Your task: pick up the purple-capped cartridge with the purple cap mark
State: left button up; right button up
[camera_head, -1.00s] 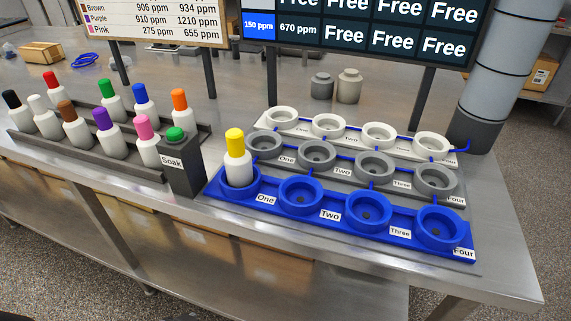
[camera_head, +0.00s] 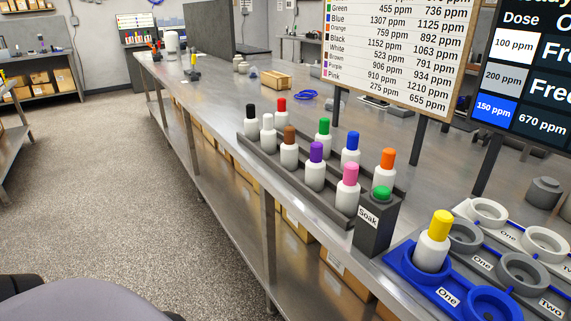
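The purple-capped cartridge (camera_head: 315,168) has a white body and a purple cap. It stands upright in the front row of the dark grey rack (camera_head: 262,148), between the brown-capped cartridge (camera_head: 289,148) and the pink-capped cartridge (camera_head: 346,189). Its lower end is hidden by the rack's front edge. Neither of my grippers shows in the view.
Black, white, red, green, blue and orange-capped cartridges also stand in the rack. The Soak block (camera_head: 374,225) with a green top is right of it. A yellow-capped cartridge (camera_head: 433,243) sits in blue holder One (camera_head: 404,262). Floor (camera_head: 150,190) is open at left.

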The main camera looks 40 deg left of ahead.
aim_at(315, 167)
jog(key=j+u, duration=0.15)
jog(key=u, duration=0.3)
jog(key=j+u, duration=0.15)
jog(key=u, duration=0.35)
